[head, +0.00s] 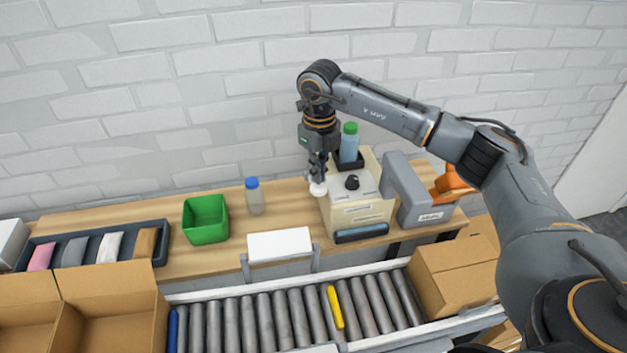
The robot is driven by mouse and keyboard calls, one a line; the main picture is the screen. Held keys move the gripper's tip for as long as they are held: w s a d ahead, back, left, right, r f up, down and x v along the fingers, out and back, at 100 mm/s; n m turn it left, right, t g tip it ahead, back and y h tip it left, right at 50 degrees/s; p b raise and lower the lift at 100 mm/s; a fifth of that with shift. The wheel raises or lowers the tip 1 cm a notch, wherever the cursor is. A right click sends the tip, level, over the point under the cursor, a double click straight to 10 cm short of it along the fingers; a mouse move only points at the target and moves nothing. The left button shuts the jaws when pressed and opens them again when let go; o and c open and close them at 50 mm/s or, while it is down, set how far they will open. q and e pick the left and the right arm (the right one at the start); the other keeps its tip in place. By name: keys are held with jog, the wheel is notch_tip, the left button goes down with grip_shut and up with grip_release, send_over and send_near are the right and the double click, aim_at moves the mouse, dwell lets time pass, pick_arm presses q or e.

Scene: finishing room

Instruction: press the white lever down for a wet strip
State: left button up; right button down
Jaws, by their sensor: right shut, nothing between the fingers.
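The white lever (318,189) shows as a small rounded white end at the left side of a cream dispenser (357,217) on the wooden bench. My right gripper (319,179) points down with its fingers shut, directly above the lever end. Whether the fingertips touch the lever, I cannot tell. The dispenser has a black knob on top and a dark slot with a blue edge (361,233) low at its front. No strip shows clearly there. My left gripper is not in view.
A green-capped bottle (349,145) stands behind the dispenser, and a grey machine (406,190) stands to its right. A blue-capped bottle (254,197), green bin (205,220) and white panel (280,245) are left. A roller conveyor (262,322) and cardboard boxes (455,275) are in front.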

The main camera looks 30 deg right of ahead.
jog(key=shift+r, duration=0.15)
jog(key=shift+r+p, duration=1.5)
jog(key=shift+r, duration=0.95)
jog(key=shift+f, duration=0.15)
